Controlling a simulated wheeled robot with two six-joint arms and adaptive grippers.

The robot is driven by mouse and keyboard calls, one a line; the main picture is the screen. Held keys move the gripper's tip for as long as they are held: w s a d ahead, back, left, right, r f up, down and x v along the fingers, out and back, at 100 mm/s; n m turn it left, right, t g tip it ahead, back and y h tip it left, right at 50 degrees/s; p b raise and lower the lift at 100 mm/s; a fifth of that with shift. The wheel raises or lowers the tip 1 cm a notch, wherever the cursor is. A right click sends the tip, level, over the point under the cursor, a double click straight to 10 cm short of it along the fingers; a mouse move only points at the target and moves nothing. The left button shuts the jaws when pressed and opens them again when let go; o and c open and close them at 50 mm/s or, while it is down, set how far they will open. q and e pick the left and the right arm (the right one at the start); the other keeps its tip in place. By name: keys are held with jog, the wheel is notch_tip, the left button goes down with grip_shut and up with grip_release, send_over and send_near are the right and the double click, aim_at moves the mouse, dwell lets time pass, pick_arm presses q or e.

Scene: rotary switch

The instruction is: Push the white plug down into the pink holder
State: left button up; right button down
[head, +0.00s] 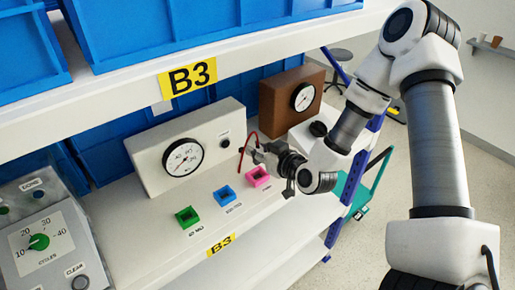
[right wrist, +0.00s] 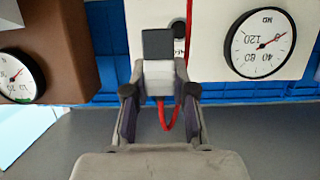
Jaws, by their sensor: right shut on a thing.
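The white plug (right wrist: 159,76), with a dark square end, is between the fingertips of my right gripper (right wrist: 159,92) in the right wrist view. A red cable (right wrist: 166,117) runs from it. In the head view my right gripper (head: 262,155) reaches in from the right, shut and just above the pink holder (head: 258,177). The plug is too small and covered to make out clearly there. A gap shows between the gripper and the holder, whose opening is visible. The holder does not show in the wrist view. My left gripper is out of view.
A green holder (head: 187,217) and a blue holder (head: 225,195) stand left of the pink one on the white shelf (head: 135,231). Behind are a white gauge box (head: 209,141) and a brown gauge box (head: 278,105). A shelf edge with a B3 label (head: 188,78) hangs above.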

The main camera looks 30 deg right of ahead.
notch_tip(320, 180, down, 3)
jog(key=shift+a+r+b, duration=0.15)
jog(key=shift+b, duration=0.65)
jog(key=shift+w+d+f+b, duration=0.1)
jog(key=shift+d+f+b, duration=0.1)
jog(key=shift+f+b, duration=0.3)
jog(key=shift+a, duration=0.15)
jog(key=shift+f+b, duration=1.3)
jog(key=shift+f, duration=0.35)
jog(key=c, duration=0.9)
grip_release()
